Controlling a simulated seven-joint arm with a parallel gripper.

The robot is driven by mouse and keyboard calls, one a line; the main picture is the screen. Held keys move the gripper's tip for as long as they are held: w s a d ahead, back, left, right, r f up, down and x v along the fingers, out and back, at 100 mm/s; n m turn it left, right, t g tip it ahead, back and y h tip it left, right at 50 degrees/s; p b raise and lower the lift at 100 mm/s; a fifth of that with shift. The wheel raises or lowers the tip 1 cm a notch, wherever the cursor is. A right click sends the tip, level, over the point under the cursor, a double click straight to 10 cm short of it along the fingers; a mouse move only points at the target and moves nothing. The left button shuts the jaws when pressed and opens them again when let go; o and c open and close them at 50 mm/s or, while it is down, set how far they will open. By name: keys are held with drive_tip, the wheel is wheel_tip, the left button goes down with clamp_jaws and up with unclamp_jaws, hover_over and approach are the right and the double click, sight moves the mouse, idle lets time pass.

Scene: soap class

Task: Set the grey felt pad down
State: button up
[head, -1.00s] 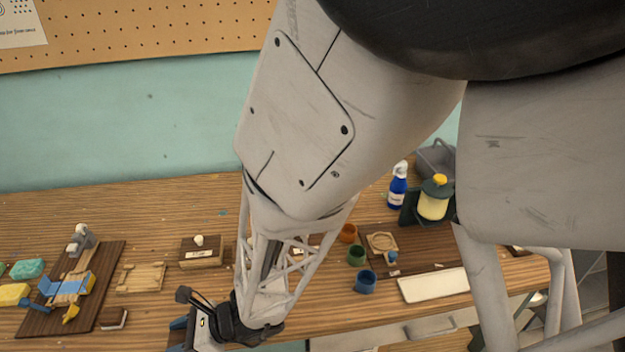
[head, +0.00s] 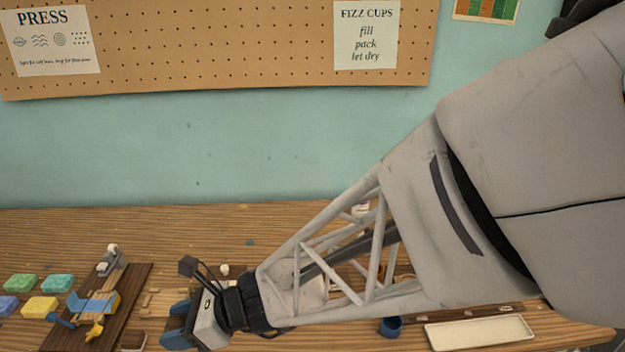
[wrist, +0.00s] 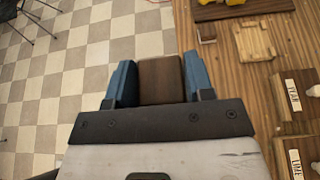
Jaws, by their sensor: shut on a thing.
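My gripper (wrist: 160,82) is shut on a brown, wood-like block (wrist: 162,68), held between its two blue fingers. No grey felt shows on the faces I can see, so I cannot tell whether this is the felt pad; its underside is hidden. In the wrist view the block is at the table's front edge, with floor tiles behind it to the left. In the head view my gripper (head: 177,325) is low at the left, and the held block is not visible there.
The wooden table (wrist: 287,60) lies to the right in the wrist view. A small brown block (wrist: 207,32) and a slatted wooden tray (wrist: 256,41) sit near its edge. In the head view, a dark board (head: 128,290) bears a blue-and-yellow device, with several coloured bars left of it.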

drive_tip(key=shift+r, duration=0.55)
drive_tip(key=shift+w+f, duration=0.2)
drive_tip(key=w+d+f+n+g+h, duration=0.4)
drive_tip(key=w+d+n+g+h, duration=0.2)
drive_tip(key=w+d+n+h, duration=0.5)
drive_tip(key=w+d+f+n+g+h, duration=0.3)
drive_tip(key=w+d+n+g+h, duration=0.4)
drive_tip(key=w+d+n, duration=0.5)
drive_tip(key=w+d+r+n+t+h, duration=0.2)
drive_tip(key=w+d+n+t+h, duration=0.15)
drive_tip(key=w+d, duration=0.55)
drive_tip(key=w+d+r+n+t+h, duration=0.3)
drive_tip(key=w+d+n+t, duration=0.2)
drive_tip(key=w+d, duration=0.4)
drive_tip(key=w+d+r+n+t+h, duration=0.25)
drive_tip(key=w+d+n+t, duration=0.25)
drive_tip(key=w+d, duration=0.4)
wheel_tip(320, 180, down, 11)
drive_tip(key=shift+s+d+f, duration=0.2)
drive_tip(key=shift+s+d, duration=0.25)
